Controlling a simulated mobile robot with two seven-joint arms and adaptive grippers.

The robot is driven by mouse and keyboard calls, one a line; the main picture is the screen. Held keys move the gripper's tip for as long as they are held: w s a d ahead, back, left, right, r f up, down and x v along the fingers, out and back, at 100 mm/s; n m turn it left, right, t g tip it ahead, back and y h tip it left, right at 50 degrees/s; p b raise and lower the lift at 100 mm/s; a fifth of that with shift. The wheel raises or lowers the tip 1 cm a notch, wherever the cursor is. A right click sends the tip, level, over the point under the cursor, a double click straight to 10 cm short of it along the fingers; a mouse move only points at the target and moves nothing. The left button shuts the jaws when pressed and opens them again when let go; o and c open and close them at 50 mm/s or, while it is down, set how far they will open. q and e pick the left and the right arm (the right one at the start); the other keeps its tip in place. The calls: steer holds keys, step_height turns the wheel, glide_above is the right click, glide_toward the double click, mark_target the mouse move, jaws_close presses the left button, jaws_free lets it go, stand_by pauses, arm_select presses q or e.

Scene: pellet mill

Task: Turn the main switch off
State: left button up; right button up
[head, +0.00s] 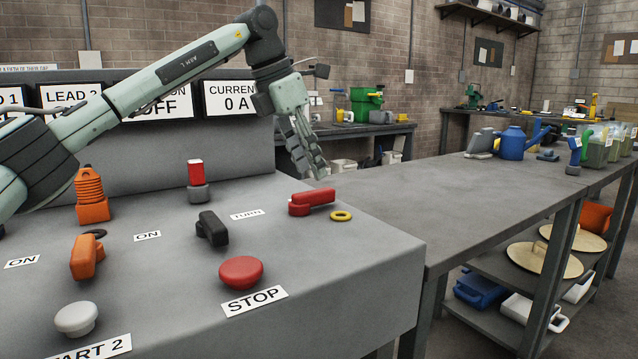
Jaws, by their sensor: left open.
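A red rotary handle (312,201), which looks like the main switch, sits at the right end of the grey control panel (340,262). It lies lengthwise from left to right, and a yellow ring (341,216) is beside it. A TURN label (247,214) is to its left. My left gripper (316,170) is open and empty. It hangs above and behind the red handle, with its fingers pointing down and apart from the handle. My right gripper is not in view.
A black handle (212,228), an orange handle (86,257), a red STOP button (241,272), a white button (76,318) and a red-topped part (195,173) stand on the panel. Display signs (231,97) line its back. A mostly clear grey bench (450,200) lies to the right.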

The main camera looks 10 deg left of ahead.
mark_target(320, 190)
arm_select(q)
steer(key=x, duration=0.5)
steer(key=shift+f, duration=0.2)
jaws_close()
